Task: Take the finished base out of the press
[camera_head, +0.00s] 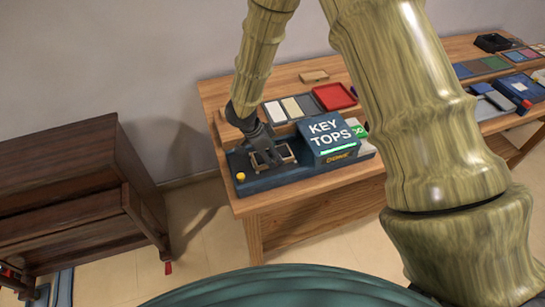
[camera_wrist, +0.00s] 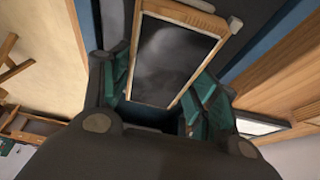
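The press (camera_head: 312,165) is a dark blue machine on the wooden table, with a raised "KEY TOPS" housing (camera_head: 333,136) showing a green bar. A base (camera_head: 285,153), a wooden-edged frame with a dark middle, lies on its left-hand bed. In the wrist view the base (camera_wrist: 178,55) sits slightly turned between my fingers. My gripper (camera_head: 266,158) points down over the bed. Its teal finger pads stand wide apart along both sides of the base in the wrist view (camera_wrist: 160,95). Whether they touch its edges cannot be told.
A yellow button (camera_head: 240,177) is at the press's front left corner. Pale and grey strips (camera_head: 290,108) and a red tray (camera_head: 334,96) lie behind it. More coloured pieces and a blue device (camera_head: 522,87) lie at right. A dark wooden cabinet (camera_head: 60,170) stands left, across a floor gap.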

